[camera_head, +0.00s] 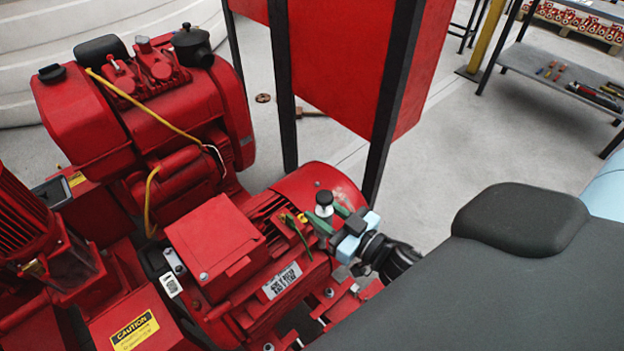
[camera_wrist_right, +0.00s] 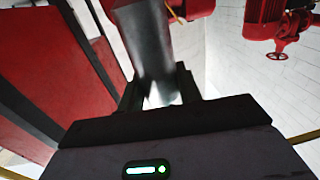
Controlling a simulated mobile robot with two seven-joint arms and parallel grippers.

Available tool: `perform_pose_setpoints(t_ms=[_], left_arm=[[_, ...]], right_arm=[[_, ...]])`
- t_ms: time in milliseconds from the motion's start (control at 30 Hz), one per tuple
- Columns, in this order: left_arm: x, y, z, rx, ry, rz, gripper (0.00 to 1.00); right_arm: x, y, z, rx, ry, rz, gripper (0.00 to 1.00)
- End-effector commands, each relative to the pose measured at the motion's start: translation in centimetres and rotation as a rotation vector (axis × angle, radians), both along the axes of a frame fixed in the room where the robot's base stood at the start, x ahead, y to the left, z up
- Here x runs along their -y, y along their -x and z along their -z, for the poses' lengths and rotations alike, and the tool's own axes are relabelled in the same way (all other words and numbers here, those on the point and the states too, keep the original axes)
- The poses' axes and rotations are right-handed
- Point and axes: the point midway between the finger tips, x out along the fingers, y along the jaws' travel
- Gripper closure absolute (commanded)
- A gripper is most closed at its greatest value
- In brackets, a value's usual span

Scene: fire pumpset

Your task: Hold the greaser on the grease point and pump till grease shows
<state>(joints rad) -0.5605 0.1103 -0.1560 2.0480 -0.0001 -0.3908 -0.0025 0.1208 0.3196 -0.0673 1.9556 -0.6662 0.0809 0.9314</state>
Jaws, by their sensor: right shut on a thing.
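My right gripper (camera_head: 331,222) is above the right end of the red motor (camera_head: 280,245). It is shut on the greaser (camera_head: 324,204), which has a dark knob and a pale body. In the right wrist view the greaser is a blurred grey cylinder (camera_wrist_right: 148,50) between the dark fingers (camera_wrist_right: 158,92). A thin green and yellow piece (camera_head: 298,232) shows on the motor just left of the gripper. I cannot make out the grease point, whether the greaser touches it, or any grease. My left gripper is not in view.
A red engine (camera_head: 165,110) with a yellow cable stands at the left. A red panel on black posts (camera_head: 283,90) rises close behind the gripper. A shelf with tools (camera_head: 560,75) stands at the far right. The grey floor between is mostly clear.

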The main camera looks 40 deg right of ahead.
Motion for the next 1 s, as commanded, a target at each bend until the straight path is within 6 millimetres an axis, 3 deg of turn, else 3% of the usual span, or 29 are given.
perform_pose_setpoints(t_ms=[100, 300, 633, 767, 1000], left_arm=[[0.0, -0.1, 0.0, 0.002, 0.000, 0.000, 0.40], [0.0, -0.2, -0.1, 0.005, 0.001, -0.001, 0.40], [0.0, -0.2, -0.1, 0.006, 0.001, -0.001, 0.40], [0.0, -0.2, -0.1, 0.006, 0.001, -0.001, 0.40], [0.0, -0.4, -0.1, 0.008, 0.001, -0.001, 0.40]], right_arm=[[-0.3, 1.8, -0.2, 0.001, -0.001, 0.000, 0.93], [-0.6, 3.3, -0.4, 0.003, -0.001, -0.001, 0.93], [-1.0, 3.1, -1.3, 0.010, 0.002, 0.010, 0.93], [-1.9, 1.8, -3.7, 0.023, 0.008, 0.052, 0.93], [-3.9, 0.0, -10.2, 0.030, 0.009, 0.166, 0.93]])
